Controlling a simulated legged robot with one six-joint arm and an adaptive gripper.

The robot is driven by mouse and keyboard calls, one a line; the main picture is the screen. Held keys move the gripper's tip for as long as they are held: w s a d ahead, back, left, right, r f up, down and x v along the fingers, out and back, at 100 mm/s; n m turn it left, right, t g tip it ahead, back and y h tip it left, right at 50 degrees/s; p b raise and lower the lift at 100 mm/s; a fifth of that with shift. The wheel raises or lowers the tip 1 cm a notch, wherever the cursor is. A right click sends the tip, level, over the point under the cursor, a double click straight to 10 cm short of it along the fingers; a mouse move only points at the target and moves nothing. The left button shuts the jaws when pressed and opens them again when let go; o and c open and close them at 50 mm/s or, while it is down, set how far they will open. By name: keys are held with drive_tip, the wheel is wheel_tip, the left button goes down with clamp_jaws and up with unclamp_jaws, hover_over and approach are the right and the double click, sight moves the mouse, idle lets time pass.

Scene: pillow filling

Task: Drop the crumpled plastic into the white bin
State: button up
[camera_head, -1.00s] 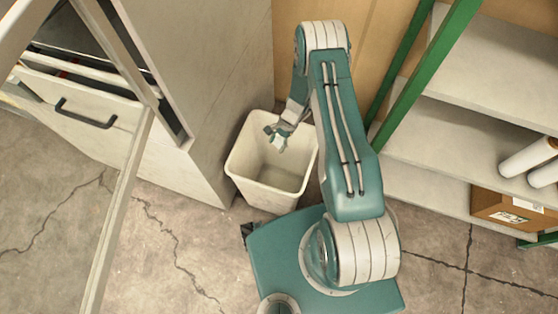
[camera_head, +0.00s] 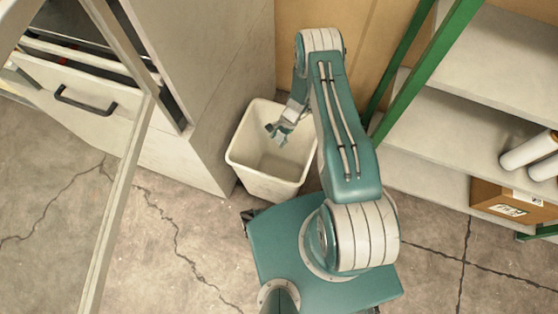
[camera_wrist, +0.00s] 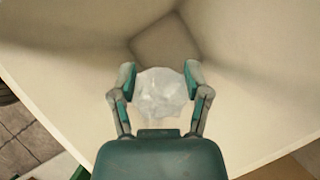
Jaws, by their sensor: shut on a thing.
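The crumpled plastic (camera_wrist: 162,94) is a pale, translucent lump. In the wrist view it sits between the two fingers of my gripper (camera_wrist: 161,82), which is shut on it. The white bin (camera_head: 240,160) stands on the floor in the middle of the head view. My gripper (camera_head: 277,132) points down over the bin's opening in that view, with the bin's inner walls around it. The wrist view looks down into the bin (camera_wrist: 70,50), with its dark corner beyond the plastic. In the head view the plastic is small and hard to make out.
A pale cabinet with an open drawer (camera_head: 85,105) stands left of the bin. A green-framed shelf (camera_head: 470,120) is on the right, holding white rolls (camera_head: 530,153) and a cardboard box (camera_head: 505,203). The cracked concrete floor (camera_head: 150,250) is clear in front.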

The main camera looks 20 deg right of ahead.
drive_tip(key=shift+a, duration=0.15)
drive_tip(key=o, duration=0.8)
drive_tip(key=v, duration=1.2)
